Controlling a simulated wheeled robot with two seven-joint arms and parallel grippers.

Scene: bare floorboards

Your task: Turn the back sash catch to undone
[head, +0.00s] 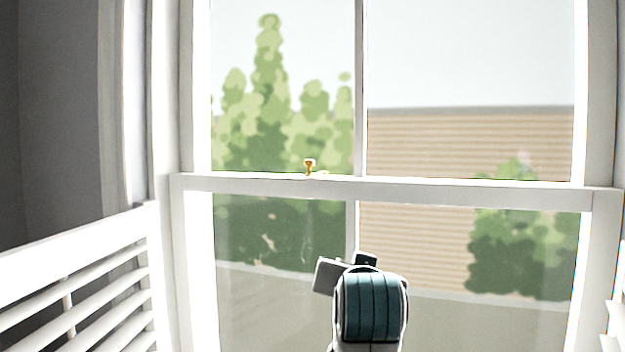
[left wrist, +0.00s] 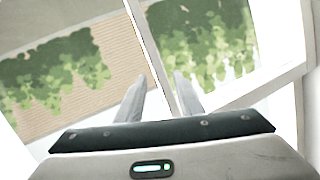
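A small brass sash catch (head: 310,166) stands on top of the window's meeting rail (head: 420,190), left of the upright glazing bar. It is the only catch I can see, and it is too small to tell how its lever is turned. One arm of mine rises at the bottom middle of the head view, below and right of the catch, its gripper end well under the rail. In the left wrist view my left gripper (left wrist: 158,78) has its two fingers apart with nothing between them, facing the window glass. The catch does not show clearly there. My right gripper is not in view.
White louvred shutters (head: 75,275) stand at the left, and a shutter edge (head: 615,325) shows at the far right. White window frame sides (head: 170,110) bound the opening. The room in front of the glass is clear around the catch.

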